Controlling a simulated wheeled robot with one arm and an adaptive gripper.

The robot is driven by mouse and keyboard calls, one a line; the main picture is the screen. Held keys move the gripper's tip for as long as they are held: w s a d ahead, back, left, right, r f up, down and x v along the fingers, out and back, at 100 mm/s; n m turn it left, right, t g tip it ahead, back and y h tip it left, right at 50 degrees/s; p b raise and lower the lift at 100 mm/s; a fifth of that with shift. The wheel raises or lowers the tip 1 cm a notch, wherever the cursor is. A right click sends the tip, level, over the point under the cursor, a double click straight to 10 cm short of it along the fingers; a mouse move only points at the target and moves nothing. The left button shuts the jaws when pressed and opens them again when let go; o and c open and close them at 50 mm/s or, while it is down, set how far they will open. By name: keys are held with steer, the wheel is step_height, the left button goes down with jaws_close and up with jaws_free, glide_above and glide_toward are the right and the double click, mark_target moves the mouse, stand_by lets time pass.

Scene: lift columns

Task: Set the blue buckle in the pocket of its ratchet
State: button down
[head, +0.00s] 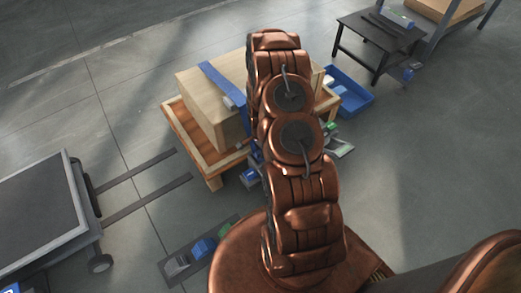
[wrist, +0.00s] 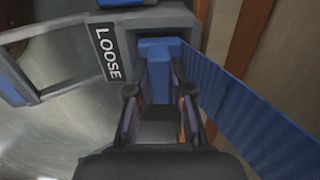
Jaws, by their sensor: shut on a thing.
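In the wrist view my gripper (wrist: 161,76) is shut on the blue buckle (wrist: 160,50), with one dark finger on each side. A blue strap (wrist: 245,115) runs from beside the buckle to the lower right. The grey ratchet (wrist: 62,84), with a plate reading LOOSE (wrist: 107,53), lies around the buckle's far end and to its left. The buckle's far end is at the grey housing; I cannot tell whether it is seated in the pocket. In the head view my arm hides my gripper and the buckle.
A wooden box (head: 205,115) with a blue strap (head: 215,80) stands on a wooden pallet (head: 187,137). A blue bin (head: 352,98) and a black table (head: 380,45) are behind it to the right. A grey cart (head: 40,215) is at left. Open floor lies at right.

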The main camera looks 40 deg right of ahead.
steer(key=shift+f, duration=0.25)
steer(key=c, duration=1)
jaws_free()
steer(key=shift+o, duration=0.2)
steer(key=shift+r, duration=0.1)
step_height(320, 180, up, 12)
stand_by(0.4)
